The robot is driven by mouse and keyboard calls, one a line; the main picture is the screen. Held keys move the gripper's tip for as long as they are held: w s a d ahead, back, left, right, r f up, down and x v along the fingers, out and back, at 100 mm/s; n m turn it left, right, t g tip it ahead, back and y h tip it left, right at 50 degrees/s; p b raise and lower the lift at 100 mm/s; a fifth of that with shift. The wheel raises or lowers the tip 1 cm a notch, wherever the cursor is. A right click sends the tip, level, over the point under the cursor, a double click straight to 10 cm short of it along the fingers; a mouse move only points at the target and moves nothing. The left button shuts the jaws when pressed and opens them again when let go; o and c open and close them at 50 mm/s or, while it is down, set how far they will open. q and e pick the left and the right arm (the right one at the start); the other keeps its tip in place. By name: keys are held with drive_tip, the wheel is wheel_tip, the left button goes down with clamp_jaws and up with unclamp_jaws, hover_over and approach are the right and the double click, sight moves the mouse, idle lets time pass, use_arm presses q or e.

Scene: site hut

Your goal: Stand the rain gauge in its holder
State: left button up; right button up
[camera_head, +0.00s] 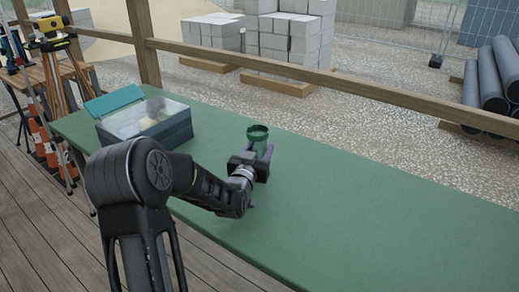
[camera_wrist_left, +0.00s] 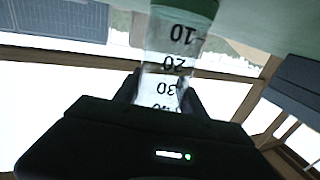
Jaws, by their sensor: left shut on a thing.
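The rain gauge is a clear tube (camera_wrist_left: 168,70) with black scale numbers, upside down in the left wrist view. My left gripper (camera_wrist_left: 163,92) is shut on the tube. A green part (camera_wrist_left: 198,6) shows at the tube's end near the 10 mark, by the table top. In the head view a green, cup-like top (camera_head: 257,134) stands up just beyond my left gripper (camera_head: 254,160), over the table. A small purple part shows beside the fingers; I cannot tell if it is the holder. The lower tube and whether it touches anything are hidden in the head view. My right gripper is out of view.
The green table (camera_head: 350,215) is bare to the right and in front. A wooden rail (camera_head: 290,70) runs behind the table. A yellow instrument on a tripod (camera_head: 50,28) stands at the far left.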

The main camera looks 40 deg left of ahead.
use_arm(q)
drive_tip(key=o, duration=1.5)
drive_tip(key=shift+r+p, duration=0.1)
drive_tip(key=shift+p, duration=0.2)
drive_tip(key=b+v, duration=0.1)
drive_tip(key=v, duration=1.1)
